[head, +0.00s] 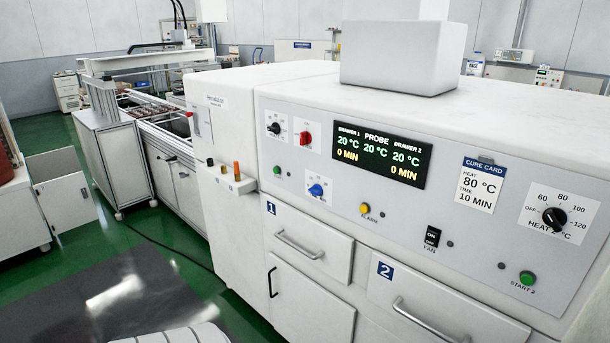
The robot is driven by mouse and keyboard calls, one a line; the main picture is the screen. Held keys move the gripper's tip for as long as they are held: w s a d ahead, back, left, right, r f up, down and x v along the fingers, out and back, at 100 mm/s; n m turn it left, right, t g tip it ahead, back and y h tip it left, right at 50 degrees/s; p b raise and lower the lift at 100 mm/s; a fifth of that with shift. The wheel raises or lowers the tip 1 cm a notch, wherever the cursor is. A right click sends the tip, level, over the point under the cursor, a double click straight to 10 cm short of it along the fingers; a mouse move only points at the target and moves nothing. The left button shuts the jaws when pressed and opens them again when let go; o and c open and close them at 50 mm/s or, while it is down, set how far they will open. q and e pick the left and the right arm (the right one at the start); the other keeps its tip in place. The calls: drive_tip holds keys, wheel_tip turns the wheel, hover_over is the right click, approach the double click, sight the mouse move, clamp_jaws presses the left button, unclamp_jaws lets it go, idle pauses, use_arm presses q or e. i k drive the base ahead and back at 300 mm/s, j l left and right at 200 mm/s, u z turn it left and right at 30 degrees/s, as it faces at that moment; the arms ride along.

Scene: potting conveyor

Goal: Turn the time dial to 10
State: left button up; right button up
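The white oven's front panel (455,215) carries several dials. A black knob (274,128), a red knob (305,138) and a blue knob (316,189) sit on white plates at the left. Their markings are too small to read, so I cannot tell which one is the time dial. The larger black heat dial (554,217) at the right is marked 60 to 120. The display (380,154) reads 20 °C three times and 0 MIN for both drawers. The cure card (480,185) reads heat 80 °C, time 10 MIN.
Drawer 1 (308,240) and drawer 2 (440,302) are shut, with protruding handles. Yellow alarm (365,209) and green start (527,278) buttons and a black fan switch (432,238) share the panel. A grey box (403,55) sits on top.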

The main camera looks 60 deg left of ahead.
sight(316, 189)
drive_tip(key=u, duration=1.5)
